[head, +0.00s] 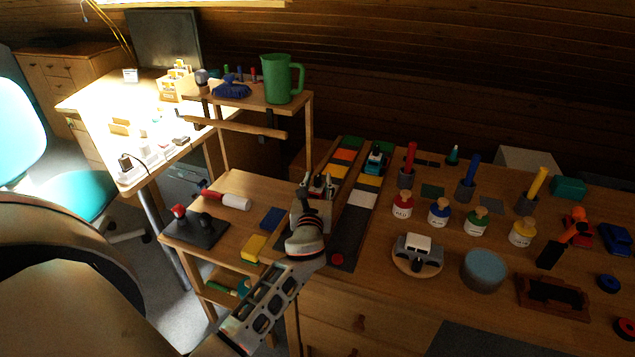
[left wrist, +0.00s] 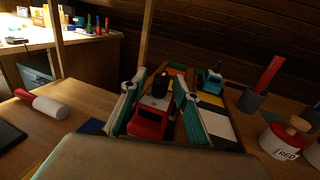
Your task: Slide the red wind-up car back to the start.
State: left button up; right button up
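The red wind-up car (left wrist: 150,119) sits on a lane of the colour-banded track, between the two fingers of my left gripper (left wrist: 176,90) in the left wrist view. The fingers are spread on either side of it, with a gap visible at its right; contact on the left is unclear. In the head view my left gripper (head: 320,186) is over the left lane and hides most of the car. The right lane (head: 361,198) has coloured bands and a dark near end (head: 348,235). A teal car (head: 376,160) stands farther up the right lane. My right gripper is not in view.
Left of the track lie a blue block (head: 271,218), a yellow block (head: 254,248) and a white-and-red roller (head: 232,201). A shelf with a green jug (head: 279,79) stands behind. Right are paint jars (head: 402,206) and a round wooden stand with a toy (head: 417,250).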

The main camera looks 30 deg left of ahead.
pick_arm(q)
grip_shut()
jog(key=s+d+p, duration=0.1)
jog(key=s, duration=0.2)
jog(key=s+p, duration=0.1)
jog(key=s, duration=0.3)
jog(key=s+d+p, duration=0.1)
jog(key=s, duration=0.3)
jog(key=shift+d, duration=0.35)
jog(key=shift+f, duration=0.15)
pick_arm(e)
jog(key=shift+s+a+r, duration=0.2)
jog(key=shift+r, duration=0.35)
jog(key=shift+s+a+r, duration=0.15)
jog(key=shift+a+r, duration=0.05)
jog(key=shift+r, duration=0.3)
pick_arm(q)
jog(key=shift+o, duration=1)
grip_release()
jog(key=shift+s, duration=0.15)
jog(key=shift+s+d, duration=0.1)
jog(key=v, duration=1.1)
jog(key=shift+s+d, duration=0.15)
jog(key=shift+s, duration=0.15)
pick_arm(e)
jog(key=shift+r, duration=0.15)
